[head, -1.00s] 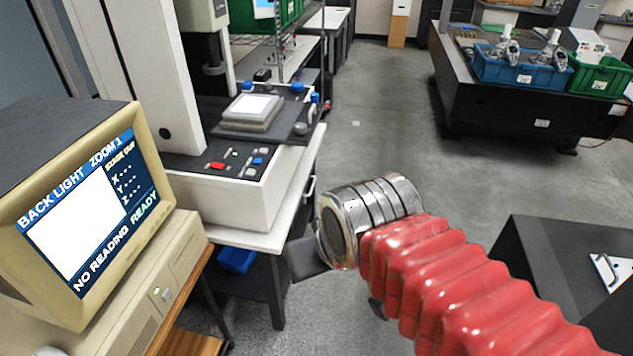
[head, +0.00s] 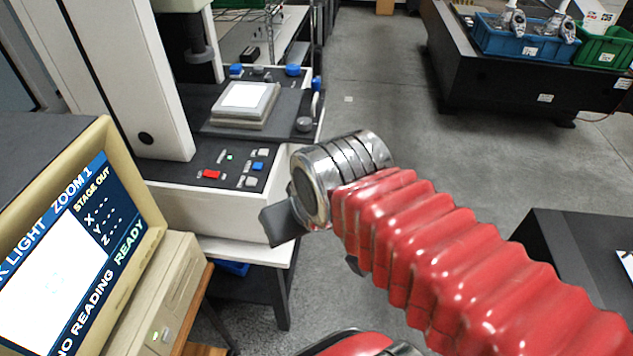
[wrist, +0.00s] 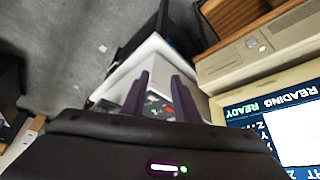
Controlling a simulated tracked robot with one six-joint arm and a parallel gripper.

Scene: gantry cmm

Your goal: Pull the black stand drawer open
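The stand (head: 283,305) under the white measuring machine has dark legs and a pale top. No drawer front can be made out on it in the head view; my arm covers part of that side. My gripper shows as a dark shape in the head view (head: 283,221), in front of the machine's base and above the stand's top edge. In the wrist view my gripper (wrist: 162,76) has its two dark fingers apart with nothing held between them. The white machine base and its coloured buttons (wrist: 158,107) show beyond and between the fingers.
A beige monitor (head: 85,245) on a beige computer case (head: 165,300) stands close on the left. A dark block (head: 575,255) is at the right. A black table (head: 520,85) bears blue and green bins at the back right. Grey floor (head: 390,110) is clear between.

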